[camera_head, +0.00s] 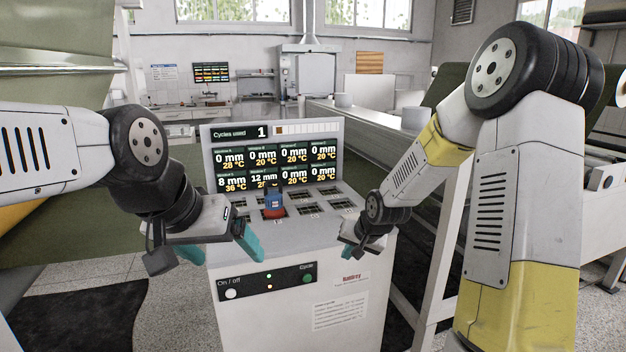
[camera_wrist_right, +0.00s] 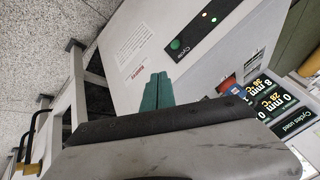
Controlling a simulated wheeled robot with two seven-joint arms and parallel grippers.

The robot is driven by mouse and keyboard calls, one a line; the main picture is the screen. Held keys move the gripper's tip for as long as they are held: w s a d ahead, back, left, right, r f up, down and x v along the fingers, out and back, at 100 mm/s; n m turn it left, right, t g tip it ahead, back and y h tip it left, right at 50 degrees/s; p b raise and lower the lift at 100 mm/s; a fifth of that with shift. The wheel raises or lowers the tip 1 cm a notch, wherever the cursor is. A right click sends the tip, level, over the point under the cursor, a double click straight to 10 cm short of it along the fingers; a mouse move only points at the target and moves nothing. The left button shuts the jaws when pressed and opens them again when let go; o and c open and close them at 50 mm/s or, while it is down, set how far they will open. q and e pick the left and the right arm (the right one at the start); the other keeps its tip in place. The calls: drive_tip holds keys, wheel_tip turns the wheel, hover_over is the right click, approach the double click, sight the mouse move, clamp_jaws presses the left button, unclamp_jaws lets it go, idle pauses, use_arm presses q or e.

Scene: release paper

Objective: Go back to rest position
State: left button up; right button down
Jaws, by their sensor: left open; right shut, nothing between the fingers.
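My left gripper (camera_head: 218,248) is open in front of the left part of the machine, with its two teal fingers spread and nothing between them. My right gripper (camera_head: 352,250) is near the machine's right front edge. Its teal fingers (camera_wrist_right: 157,92) are pressed together and empty in the right wrist view, in front of the machine's front face. Both arms are bent and reach in towards the machine. My right gripper's fingertips are hard to make out in the head view.
The machine (camera_head: 335,300) has a sloped top with several slots, a display (camera_head: 275,160) reading 1 cycle used, and a button panel (camera_head: 266,281). A blue and red piece (camera_head: 274,203) stands in one slot. A white-framed conveyor (camera_head: 385,122) stands to the right.

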drive_tip(key=s+d+r+n+h, duration=0.15)
drive_tip(key=s+d+r, duration=0.25)
drive_tip(key=s+r, duration=0.8)
drive_tip(key=s+r+n, duration=0.1)
drive_tip(key=s+r, duration=0.3)
drive_tip(key=s, duration=0.4)
drive_tip(key=s+r, duration=0.3)
drive_tip(key=s, duration=0.5)
drive_tip(key=shift+d+r+n+y, duration=0.3)
drive_tip(key=shift+r+n+y, duration=0.05)
drive_tip(key=shift+y, duration=0.1)
idle(4.8)
